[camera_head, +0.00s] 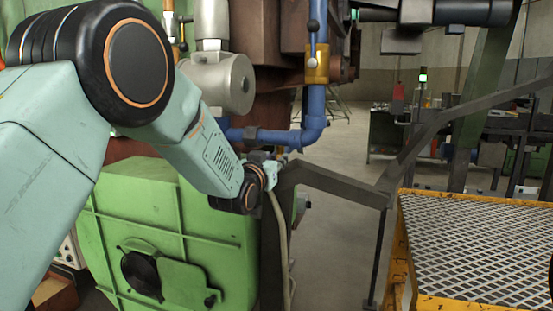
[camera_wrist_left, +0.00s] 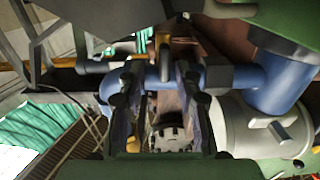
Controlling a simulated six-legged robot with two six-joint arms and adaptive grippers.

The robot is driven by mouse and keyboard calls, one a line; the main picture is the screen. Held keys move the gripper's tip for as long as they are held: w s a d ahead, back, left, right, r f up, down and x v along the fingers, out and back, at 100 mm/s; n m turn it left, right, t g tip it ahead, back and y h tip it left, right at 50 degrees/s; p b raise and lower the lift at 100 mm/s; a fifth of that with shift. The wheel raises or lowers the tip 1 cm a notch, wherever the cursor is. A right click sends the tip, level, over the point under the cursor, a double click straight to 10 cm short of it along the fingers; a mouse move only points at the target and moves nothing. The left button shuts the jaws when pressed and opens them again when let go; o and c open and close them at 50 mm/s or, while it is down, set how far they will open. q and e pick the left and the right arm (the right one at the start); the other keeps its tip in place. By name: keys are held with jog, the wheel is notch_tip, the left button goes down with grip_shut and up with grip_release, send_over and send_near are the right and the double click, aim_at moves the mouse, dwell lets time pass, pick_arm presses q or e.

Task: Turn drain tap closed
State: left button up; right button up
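A tap with a brass-yellow body (camera_head: 317,66) sits on the upright blue pipe (camera_head: 313,105), right of centre in the head view. Its thin lever (camera_head: 313,42) stands upright with a dark knob at the top. My left gripper (camera_head: 268,168) is low and left of this tap, near the blue pipe's horizontal run; its fingertips are hard to make out there. In the left wrist view, the two fingers of my left gripper (camera_wrist_left: 158,88) stand apart, with the blue pipe (camera_wrist_left: 240,77) crossing beyond them. A small upright part shows between them; I cannot tell whether it is the tap lever. My right gripper is not seen.
A green machine housing (camera_head: 150,215) stands below my left arm. A grey motor-like cylinder (camera_head: 222,83) is left of the blue pipe. A dark angled bar (camera_head: 335,183) runs close right of the gripper. A yellow-framed grating platform (camera_head: 480,250) stands at the right.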

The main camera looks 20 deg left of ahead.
pick_arm(q)
jog(key=shift+w+a+f, duration=0.1)
jog(key=shift+w+a, duration=0.05)
jog(key=shift+w, duration=0.35)
jog(key=shift+w+a, duration=0.2)
jog(key=shift+a, duration=0.15)
jog(key=shift+d, duration=0.4)
jog(key=shift+w+a, duration=0.15)
jog(key=shift+a, duration=0.1)
jog(key=c, duration=0.4)
jog(key=shift+c, duration=0.6)
jog(key=shift+d, duration=0.15)
grip_shut()
